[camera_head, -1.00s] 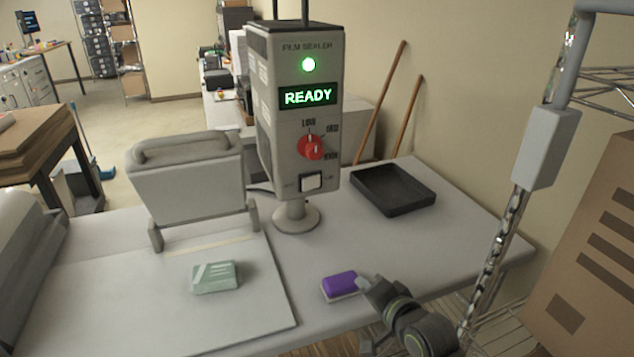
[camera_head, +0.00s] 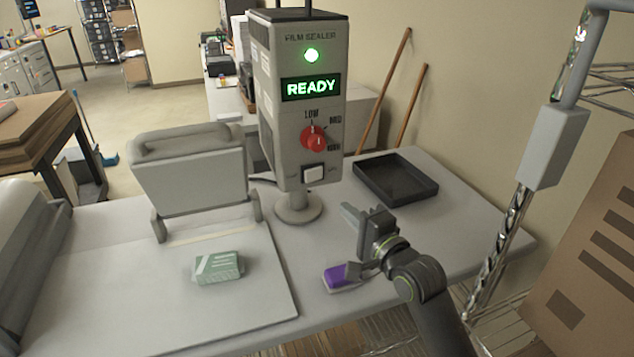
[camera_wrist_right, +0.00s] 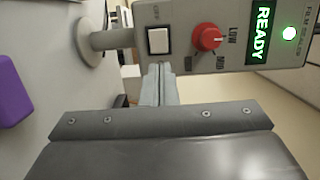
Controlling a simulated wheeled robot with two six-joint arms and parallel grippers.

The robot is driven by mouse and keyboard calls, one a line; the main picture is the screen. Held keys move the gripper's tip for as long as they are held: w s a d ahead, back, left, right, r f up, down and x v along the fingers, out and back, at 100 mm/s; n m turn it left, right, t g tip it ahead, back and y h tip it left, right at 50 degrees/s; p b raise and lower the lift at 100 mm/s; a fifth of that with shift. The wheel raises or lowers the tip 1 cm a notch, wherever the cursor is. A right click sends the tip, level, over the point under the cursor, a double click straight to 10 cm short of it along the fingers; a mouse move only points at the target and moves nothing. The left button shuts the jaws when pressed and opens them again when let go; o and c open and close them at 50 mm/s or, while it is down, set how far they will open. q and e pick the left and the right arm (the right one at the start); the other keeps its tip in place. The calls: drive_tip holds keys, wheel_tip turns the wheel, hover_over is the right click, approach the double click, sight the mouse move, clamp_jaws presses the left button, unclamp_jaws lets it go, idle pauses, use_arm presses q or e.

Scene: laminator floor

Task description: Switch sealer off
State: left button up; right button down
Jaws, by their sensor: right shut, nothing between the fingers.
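The film sealer (camera_head: 295,105) is a grey box on a round-footed post on the table. Its green lamp (camera_head: 311,55) is lit and its display (camera_head: 310,87) reads READY. Below are a red knob (camera_head: 313,138) and a white rocker switch (camera_head: 313,174). In the right wrist view the rocker switch (camera_wrist_right: 159,41) and red knob (camera_wrist_right: 207,37) lie just beyond the fingertips. My right gripper (camera_head: 350,214) is shut and empty, in front of and below the switch, apart from it. Its fingers also show in the right wrist view (camera_wrist_right: 158,72). My left gripper is not in view.
A purple-topped block (camera_head: 340,275) lies by the front edge, partly behind my right arm. A black tray (camera_head: 428,190) sits at the right. A pale green box (camera_head: 218,267) lies on the flat board at left.

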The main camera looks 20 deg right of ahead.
approach(310, 176)
drive_tip(key=b+x, duration=0.5)
drive_tip(key=b, duration=0.1)
drive_tip(key=shift+w+f, duration=0.15)
drive_tip(key=shift+w, duration=0.05)
drive_tip(key=shift+w+a+b, duration=0.2)
drive_tip(key=shift+w+b, duration=0.3)
drive_tip(key=shift+w, duration=0.2)
drive_tip(key=shift+r, duration=0.2)
